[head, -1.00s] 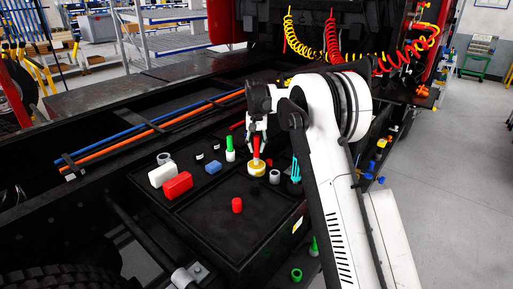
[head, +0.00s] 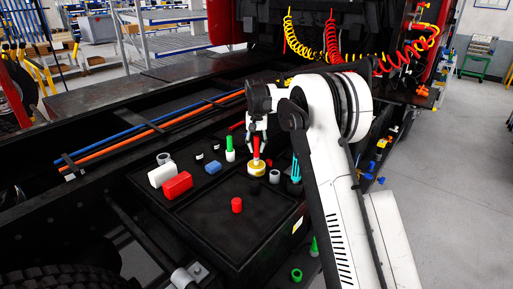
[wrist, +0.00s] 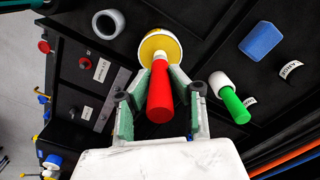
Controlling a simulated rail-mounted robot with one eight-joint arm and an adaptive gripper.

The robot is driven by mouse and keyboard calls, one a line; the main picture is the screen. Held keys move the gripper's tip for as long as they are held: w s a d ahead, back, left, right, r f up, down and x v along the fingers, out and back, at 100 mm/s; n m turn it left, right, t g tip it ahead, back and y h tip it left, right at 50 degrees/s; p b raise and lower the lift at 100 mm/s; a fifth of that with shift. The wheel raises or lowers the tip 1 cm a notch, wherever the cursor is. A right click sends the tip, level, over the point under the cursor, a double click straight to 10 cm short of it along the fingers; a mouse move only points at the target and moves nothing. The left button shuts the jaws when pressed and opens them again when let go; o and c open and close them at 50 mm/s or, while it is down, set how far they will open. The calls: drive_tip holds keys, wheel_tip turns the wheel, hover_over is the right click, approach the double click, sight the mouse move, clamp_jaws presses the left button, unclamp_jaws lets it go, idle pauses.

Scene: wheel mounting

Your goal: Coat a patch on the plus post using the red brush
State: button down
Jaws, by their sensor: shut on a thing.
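My gripper (wrist: 160,110) is shut on the red handle of the red brush (wrist: 160,92), also visible in the head view (head: 256,146). The brush's lower end is at a round yellow-and-white pot (wrist: 160,46); its tip is hidden inside or behind the rim. The pot stands on the black tray in the head view (head: 257,168). I cannot tell for certain which thing is the plus post; small labels (wrist: 101,69) in the wrist view are too small to read surely.
A cyan item (head: 295,170) stands right of the pot. The tray's front is mostly clear.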

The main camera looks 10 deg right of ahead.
sight(256, 136)
idle(0.4)
drive_tip(key=shift+r+p, duration=1.15)
drive_tip(key=shift+r, duration=2.35)
drive_tip(key=shift+f, duration=0.1)
